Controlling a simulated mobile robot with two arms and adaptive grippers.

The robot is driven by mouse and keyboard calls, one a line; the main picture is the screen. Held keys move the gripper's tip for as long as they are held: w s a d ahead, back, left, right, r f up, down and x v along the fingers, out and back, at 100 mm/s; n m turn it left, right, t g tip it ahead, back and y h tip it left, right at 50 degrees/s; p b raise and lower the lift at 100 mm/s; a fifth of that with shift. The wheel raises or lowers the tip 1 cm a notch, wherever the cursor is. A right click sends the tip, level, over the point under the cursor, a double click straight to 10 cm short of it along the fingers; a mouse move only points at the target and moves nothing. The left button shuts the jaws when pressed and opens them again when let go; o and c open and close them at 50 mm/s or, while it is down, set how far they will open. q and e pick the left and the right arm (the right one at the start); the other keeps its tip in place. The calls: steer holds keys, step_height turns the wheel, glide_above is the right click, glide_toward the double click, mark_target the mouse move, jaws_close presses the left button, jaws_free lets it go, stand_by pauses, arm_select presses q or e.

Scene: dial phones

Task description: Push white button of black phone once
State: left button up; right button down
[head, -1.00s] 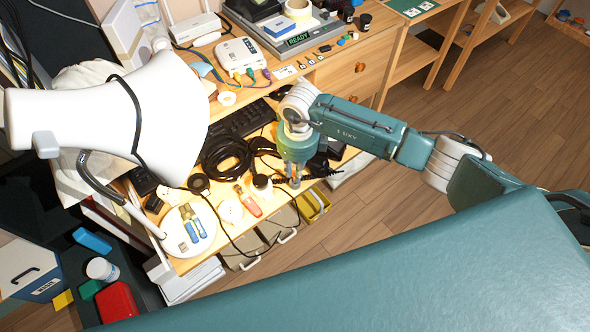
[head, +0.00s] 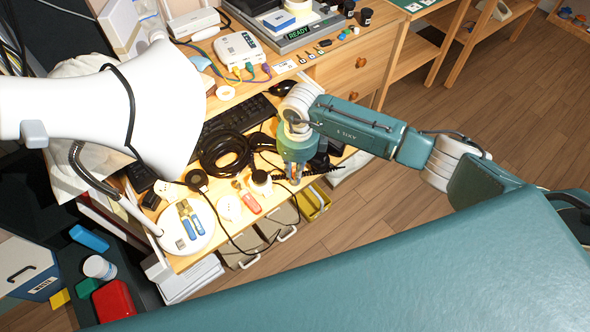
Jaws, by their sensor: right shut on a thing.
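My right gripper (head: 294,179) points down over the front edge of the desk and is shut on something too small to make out. A black object (head: 320,160) with a dark coiled cord (head: 326,171) shows just right of and behind the gripper. It may be the black phone, but the gripper and wrist hide much of it. I cannot make out a white button. My left gripper is not in view.
A large white lamp (head: 160,105) covers the desk's left part. A black cable coil (head: 224,153), a keyboard (head: 240,116), a red-handled tool (head: 250,202) and a white router (head: 242,50) crowd the wooden desk. The floor (head: 490,100) at right is clear.

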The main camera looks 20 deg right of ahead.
steer(key=c, duration=1.6)
jaws_free()
steer(key=shift+c, duration=0.2)
steer(key=shift+r, duration=0.1)
step_height(320, 180, up, 12)
steer(key=shift+s+d, duration=0.15)
steer(key=shift+d, duration=0.05)
steer(key=shift+s, duration=0.1)
